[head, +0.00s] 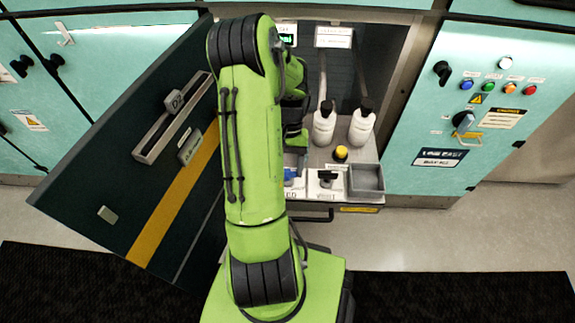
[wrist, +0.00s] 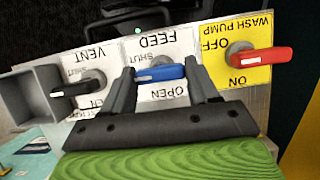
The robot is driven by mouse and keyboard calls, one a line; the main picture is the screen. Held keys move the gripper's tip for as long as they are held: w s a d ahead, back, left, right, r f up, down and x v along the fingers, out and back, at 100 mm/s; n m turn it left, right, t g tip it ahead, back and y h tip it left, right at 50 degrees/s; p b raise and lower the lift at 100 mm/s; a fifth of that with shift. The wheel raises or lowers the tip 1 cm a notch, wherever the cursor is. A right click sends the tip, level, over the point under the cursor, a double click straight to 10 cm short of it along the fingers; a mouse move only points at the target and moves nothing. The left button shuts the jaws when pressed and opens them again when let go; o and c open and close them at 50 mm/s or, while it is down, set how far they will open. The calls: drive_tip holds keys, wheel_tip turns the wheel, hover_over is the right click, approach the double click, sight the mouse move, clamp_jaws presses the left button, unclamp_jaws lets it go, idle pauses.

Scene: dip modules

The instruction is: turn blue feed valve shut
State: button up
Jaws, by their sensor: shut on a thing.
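The blue feed valve handle (wrist: 160,73) lies crosswise in the middle of the wrist view, on a white plate marked FEED, SHUT and OPEN, lettered upside down there. My gripper (wrist: 161,72) is shut on it, with one finger at each end of the handle. The handle lies across the plate, not toward the OPEN word below it. In the head view a bit of the blue valve (head: 291,178) shows beside my green arm, which hides most of my gripper and the rest of the feed plate.
A black vent handle (wrist: 78,89) is left of the feed valve and a red wash pump handle (wrist: 262,60) right of it in the wrist view. Two white bottles (head: 324,126), a yellow knob (head: 341,153) and a grey bin (head: 366,180) are close by. An open dark door (head: 120,160) stands left.

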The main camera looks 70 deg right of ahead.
drive_tip(key=o, duration=1.1)
drive_tip(key=shift+c, duration=0.2)
drive_tip(key=p+v, duration=0.5)
drive_tip(key=v, duration=1)
drive_tip(key=shift+r+p, duration=0.3)
drive_tip(key=shift+p, duration=0.05)
drive_tip(key=shift+d, duration=0.15)
